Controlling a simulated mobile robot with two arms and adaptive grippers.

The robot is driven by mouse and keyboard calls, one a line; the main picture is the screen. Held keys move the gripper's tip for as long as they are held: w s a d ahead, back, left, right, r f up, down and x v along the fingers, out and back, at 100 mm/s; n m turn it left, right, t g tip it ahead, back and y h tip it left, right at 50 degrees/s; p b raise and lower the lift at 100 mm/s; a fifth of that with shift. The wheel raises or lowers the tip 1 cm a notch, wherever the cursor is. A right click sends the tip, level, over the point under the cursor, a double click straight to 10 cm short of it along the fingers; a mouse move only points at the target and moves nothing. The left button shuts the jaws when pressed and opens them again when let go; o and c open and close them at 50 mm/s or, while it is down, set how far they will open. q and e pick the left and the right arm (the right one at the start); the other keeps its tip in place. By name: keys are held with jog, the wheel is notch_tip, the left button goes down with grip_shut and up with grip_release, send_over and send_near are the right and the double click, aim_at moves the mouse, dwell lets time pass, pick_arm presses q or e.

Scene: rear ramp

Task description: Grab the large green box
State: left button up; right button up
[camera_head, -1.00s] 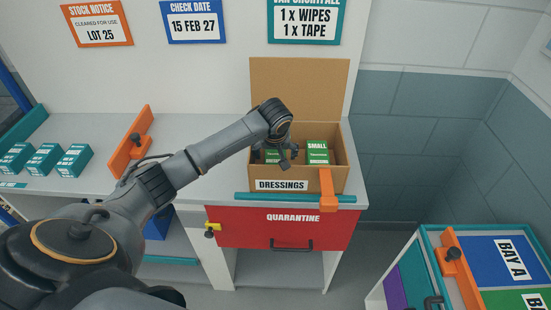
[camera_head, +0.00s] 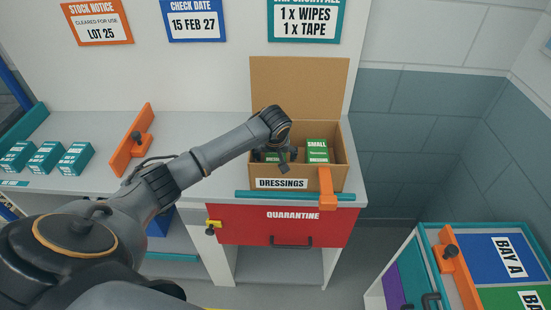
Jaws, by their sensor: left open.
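An open cardboard box labelled DRESSINGS (camera_head: 325,183) stands on the grey counter with its lid up. Inside it, on the right, is a green box marked SMALL (camera_head: 317,151). Another green box (camera_head: 272,157) is inside on the left, mostly hidden by my left gripper, so its size label cannot be read. My left gripper (camera_head: 282,164) is open, pointing down into the left part of the cardboard box, at the left green box. I cannot tell whether its fingers touch that box. My right gripper is not in view.
An orange clamp piece (camera_head: 327,188) and a teal bar (camera_head: 260,196) lie along the counter's front edge. A red QUARANTINE drawer (camera_head: 270,226) is below. Several teal boxes (camera_head: 46,158) stand on the left, beyond an orange divider (camera_head: 130,145). A bay cart (camera_head: 418,250) is at lower right.

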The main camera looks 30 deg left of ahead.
pick_arm(q)
jog(key=shift+c, duration=0.4)
jog(key=c, duration=1.3)
